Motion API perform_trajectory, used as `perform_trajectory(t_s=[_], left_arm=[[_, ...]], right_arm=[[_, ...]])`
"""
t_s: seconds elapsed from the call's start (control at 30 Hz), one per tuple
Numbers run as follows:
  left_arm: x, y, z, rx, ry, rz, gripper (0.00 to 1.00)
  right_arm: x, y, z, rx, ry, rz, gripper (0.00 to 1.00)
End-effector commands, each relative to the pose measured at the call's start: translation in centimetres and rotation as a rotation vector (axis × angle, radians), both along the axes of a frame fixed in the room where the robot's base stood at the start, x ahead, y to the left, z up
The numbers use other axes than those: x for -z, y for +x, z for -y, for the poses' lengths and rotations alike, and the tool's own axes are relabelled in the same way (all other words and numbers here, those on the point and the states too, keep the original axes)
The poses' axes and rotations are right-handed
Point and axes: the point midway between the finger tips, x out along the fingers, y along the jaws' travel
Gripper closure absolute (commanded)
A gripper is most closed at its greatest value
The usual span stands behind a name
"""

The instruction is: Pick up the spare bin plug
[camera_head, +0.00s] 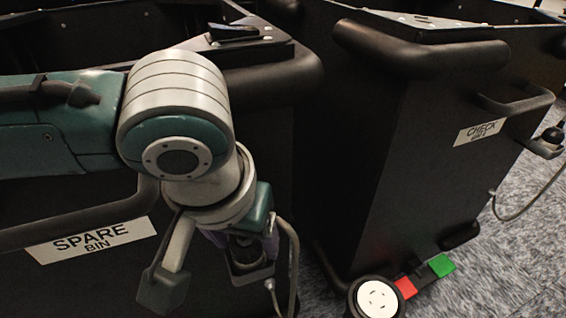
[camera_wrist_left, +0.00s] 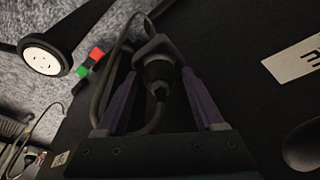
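The spare bin (camera_head: 60,190) is a large black bin with a white "SPARE BIN" label on its side. Its dark plug (camera_wrist_left: 158,72) sits in a small black holder (camera_wrist_left: 155,45) on the bin wall, with a grey cable hanging from it. My left gripper (camera_wrist_left: 160,73) is open, its two purple fingers on either side of the plug, with small gaps showing. In the head view my left gripper (camera_head: 243,240) is at the bin's side, and my wrist hides much of the plug. My right gripper is in neither view.
A second black bin labelled "CHECK" (camera_head: 480,130) stands to the right, with its own plug (camera_head: 551,136) and cable. Carpet is clear at lower right.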

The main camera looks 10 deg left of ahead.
Motion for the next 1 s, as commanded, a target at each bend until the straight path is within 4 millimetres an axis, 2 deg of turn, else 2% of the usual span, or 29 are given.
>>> perform_trajectory(t_s=[0.07, 0.6, 1.0], left_arm=[[0.0, -0.01, -0.01, 0.0, 0.0, 0.0, 0.41], [0.01, -0.02, -0.02, 0.0, 0.001, -0.001, 1.0], [-0.11, -0.01, -0.02, -0.001, 0.0, 0.0, 1.0]], right_arm=[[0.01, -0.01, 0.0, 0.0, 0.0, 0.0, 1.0], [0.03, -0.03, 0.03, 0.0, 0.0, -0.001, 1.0], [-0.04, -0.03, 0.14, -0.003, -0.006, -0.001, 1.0]])
